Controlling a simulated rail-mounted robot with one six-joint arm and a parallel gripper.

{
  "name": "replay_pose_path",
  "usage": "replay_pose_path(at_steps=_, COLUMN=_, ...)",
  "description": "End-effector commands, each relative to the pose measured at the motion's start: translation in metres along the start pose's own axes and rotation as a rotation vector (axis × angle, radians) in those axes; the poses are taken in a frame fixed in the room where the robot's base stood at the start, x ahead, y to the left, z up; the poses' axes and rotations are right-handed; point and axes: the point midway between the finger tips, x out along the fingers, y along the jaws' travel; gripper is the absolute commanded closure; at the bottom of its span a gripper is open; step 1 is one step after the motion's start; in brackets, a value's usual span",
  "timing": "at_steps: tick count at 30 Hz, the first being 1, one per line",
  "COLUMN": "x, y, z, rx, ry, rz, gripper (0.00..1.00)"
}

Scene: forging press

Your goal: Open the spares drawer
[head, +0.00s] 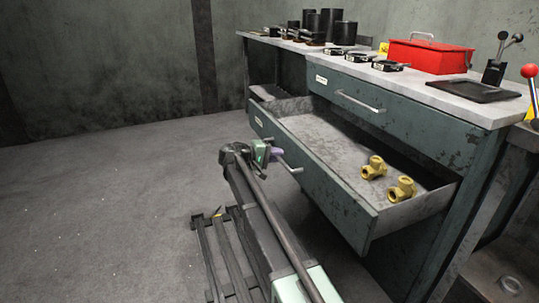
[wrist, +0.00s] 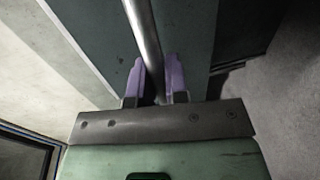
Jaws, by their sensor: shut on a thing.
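The spares drawer (head: 335,185) is the lower drawer of the green workbench, and it stands pulled well out in the head view. Two brass pipe fittings (head: 374,168) (head: 401,190) lie inside it toward the right end. My gripper (head: 276,153) is at the drawer's front face and shut on its bar handle (head: 290,165). In the wrist view the purple fingers (wrist: 160,78) sit on either side of the metal handle bar (wrist: 144,35). The exact contact between fingers and bar is partly hidden.
The upper drawer (head: 390,115) is shut. On the bench top (head: 450,98) stand a red toolbox (head: 430,57), dark cylinders (head: 325,24) and a black lever unit (head: 495,70). A dark slatted pallet (head: 222,255) lies on the floor. The floor at left is clear.

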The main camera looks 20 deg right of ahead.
Motion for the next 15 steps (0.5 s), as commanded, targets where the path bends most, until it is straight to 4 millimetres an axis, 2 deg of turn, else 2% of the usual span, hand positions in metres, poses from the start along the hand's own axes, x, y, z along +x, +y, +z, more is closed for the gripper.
replay_pose_path(at_steps=14, x=0.0027, y=0.0006, z=0.0020, rx=0.003, ry=-0.012, rz=0.000, gripper=1.00)
replay_pose_path(at_steps=15, x=0.0027, y=0.0006, z=0.0019, rx=0.003, ry=-0.012, rz=0.000, gripper=0.82)
